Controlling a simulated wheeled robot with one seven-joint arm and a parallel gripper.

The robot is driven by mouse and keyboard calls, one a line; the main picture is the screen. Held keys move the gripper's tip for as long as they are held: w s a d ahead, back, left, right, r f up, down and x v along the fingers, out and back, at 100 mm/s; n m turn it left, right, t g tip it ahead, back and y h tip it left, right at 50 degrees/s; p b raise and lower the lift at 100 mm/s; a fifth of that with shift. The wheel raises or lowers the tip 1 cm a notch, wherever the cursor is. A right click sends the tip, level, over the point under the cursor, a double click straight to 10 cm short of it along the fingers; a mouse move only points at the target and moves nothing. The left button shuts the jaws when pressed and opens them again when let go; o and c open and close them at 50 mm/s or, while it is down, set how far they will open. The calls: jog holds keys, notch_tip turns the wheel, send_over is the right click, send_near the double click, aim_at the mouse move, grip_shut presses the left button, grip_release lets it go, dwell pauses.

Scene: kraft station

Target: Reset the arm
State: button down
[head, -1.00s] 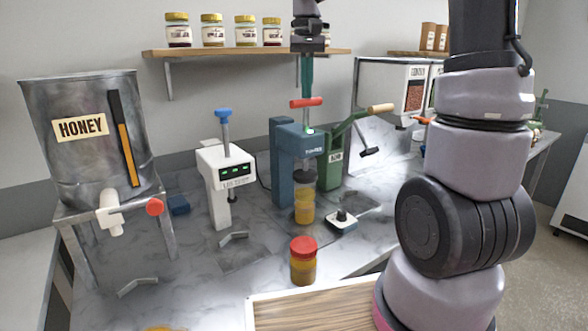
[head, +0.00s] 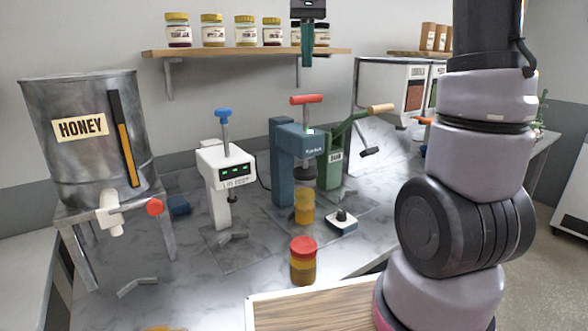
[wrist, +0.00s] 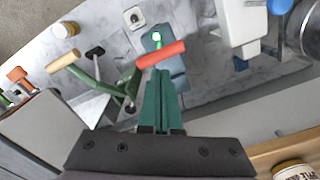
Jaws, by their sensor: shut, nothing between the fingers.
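My gripper (head: 307,62) is in the air in front of the wall shelf, its green fingers pointing down and closed together with nothing between them. It also shows in the wrist view (wrist: 160,80). Below it, apart from the fingertips, is the red handle (head: 306,100) of a blue press (head: 285,165). In the wrist view the red handle (wrist: 161,54) lies just beyond the fingertips, with a green light beside it. An amber jar (head: 304,207) stands under the press head.
A red-lidded honey jar (head: 303,262) stands on the marble counter near a wooden board (head: 325,308). A white device (head: 226,180), honey tank (head: 90,140) and green lever press (head: 335,160) surround the blue press. The shelf (head: 235,52) behind holds several jars.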

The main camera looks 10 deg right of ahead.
jog(key=s+d+f+m+t+y, duration=0.1)
jog(key=s+d+f+t, duration=0.1)
jog(key=s, duration=0.7)
jog(key=s+d+f+m+t+y, duration=0.1)
jog(key=s+d+f+t, duration=0.2)
jog(key=s, duration=0.7)
jog(key=shift+d+f+m+t, duration=0.15)
jog(key=shift+d+m+t, duration=0.25)
jog(key=shift+t, duration=0.7)
